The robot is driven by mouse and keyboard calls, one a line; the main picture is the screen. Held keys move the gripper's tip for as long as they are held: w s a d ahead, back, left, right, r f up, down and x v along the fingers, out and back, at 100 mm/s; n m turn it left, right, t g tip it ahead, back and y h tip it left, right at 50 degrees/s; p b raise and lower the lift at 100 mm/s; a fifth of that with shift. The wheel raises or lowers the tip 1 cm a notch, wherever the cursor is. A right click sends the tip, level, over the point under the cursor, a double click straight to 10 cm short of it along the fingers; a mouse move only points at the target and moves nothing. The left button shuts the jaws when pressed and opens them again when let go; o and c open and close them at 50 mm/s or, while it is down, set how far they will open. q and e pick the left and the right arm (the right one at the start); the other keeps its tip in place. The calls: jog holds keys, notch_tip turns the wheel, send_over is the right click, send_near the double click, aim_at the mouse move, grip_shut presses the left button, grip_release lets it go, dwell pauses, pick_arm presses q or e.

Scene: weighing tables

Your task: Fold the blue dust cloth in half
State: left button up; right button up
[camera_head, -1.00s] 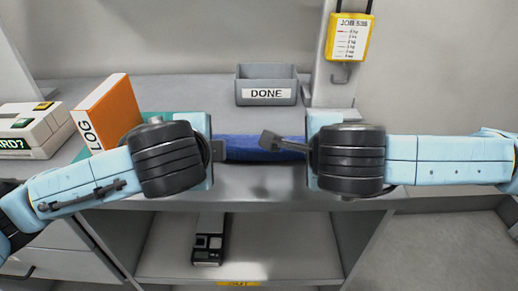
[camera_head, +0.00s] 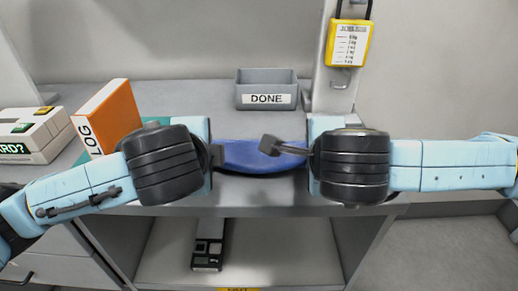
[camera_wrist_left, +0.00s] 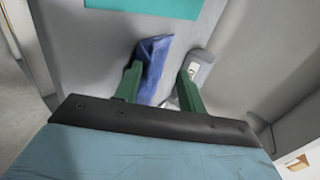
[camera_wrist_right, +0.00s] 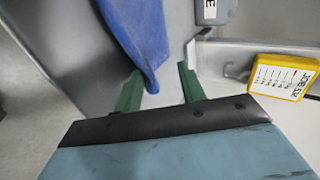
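The blue dust cloth (camera_head: 262,156) lies near the table's front edge, between my two grippers in the head view. Its near edge bows downward in the middle; its ends are hidden behind my arms. In the left wrist view, the cloth (camera_wrist_left: 155,62) reaches between the fingers of my left gripper (camera_wrist_left: 160,70), close to one finger. In the right wrist view, a narrow end of the cloth (camera_wrist_right: 140,30) lies between the fingers of my right gripper (camera_wrist_right: 160,70). Both finger pairs stand apart, with a gap beside the cloth.
A grey DONE bin (camera_head: 266,90) stands behind the cloth. An orange LOG binder (camera_head: 108,115) and a white device (camera_head: 34,135) are at the left. A yellow card (camera_head: 347,42) hangs on a post. A dark-faced device (camera_head: 207,254) sits on the lower shelf.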

pick_arm(q)
jog(key=s+r, duration=0.5)
jog(key=r, duration=0.3)
jog(key=shift+s, duration=0.35)
pick_arm(e)
jog(key=s+r, duration=0.5)
jog(key=r, duration=0.3)
jog(key=shift+s, duration=0.35)
pick_arm(q)
jog(key=shift+r, duration=0.1)
pick_arm(e)
jog(key=shift+r, duration=0.15)
